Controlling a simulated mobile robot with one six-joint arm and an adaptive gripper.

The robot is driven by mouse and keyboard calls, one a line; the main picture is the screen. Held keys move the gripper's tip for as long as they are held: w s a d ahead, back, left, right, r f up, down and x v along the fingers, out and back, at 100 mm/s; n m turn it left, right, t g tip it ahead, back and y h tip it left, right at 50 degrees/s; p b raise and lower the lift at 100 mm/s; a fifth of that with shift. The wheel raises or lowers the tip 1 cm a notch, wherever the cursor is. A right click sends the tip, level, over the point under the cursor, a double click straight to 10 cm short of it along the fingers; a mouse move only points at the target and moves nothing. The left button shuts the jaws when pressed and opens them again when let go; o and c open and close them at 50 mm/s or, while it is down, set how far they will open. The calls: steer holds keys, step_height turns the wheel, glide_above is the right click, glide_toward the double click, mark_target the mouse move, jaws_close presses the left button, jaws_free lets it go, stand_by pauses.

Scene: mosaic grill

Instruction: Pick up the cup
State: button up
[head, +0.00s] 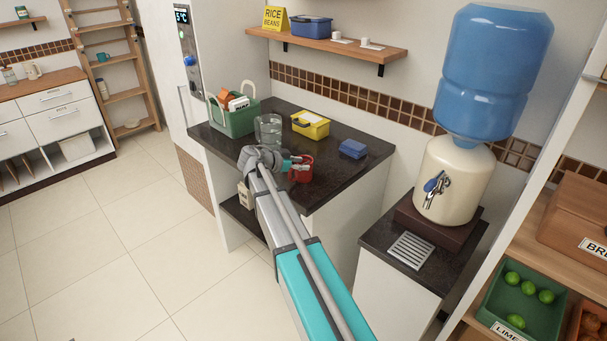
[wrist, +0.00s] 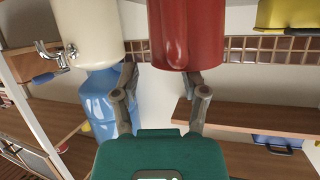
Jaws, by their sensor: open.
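A red cup (head: 306,172) stands near the front edge of the dark counter (head: 345,172). My gripper (head: 291,163) is at the cup in the head view and hides part of it. In the wrist view, which looks upside down, the red cup (wrist: 186,30) fills the top middle. My open gripper (wrist: 162,75) points toward it there. The cup sits off-centre toward the right finger, which overlaps its lower edge; the left finger is clear of it. I cannot tell whether any finger touches the cup.
A glass jug (head: 268,130), a green basket (head: 233,115), a yellow box (head: 311,124) and a small blue box (head: 353,148) share the counter. A water dispenser (head: 455,180) stands to the right. A shelf (head: 325,43) above holds two small white cups.

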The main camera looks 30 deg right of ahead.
steer(key=shift+b+x, duration=0.35)
steer(key=shift+x, duration=1.1)
jaws_close()
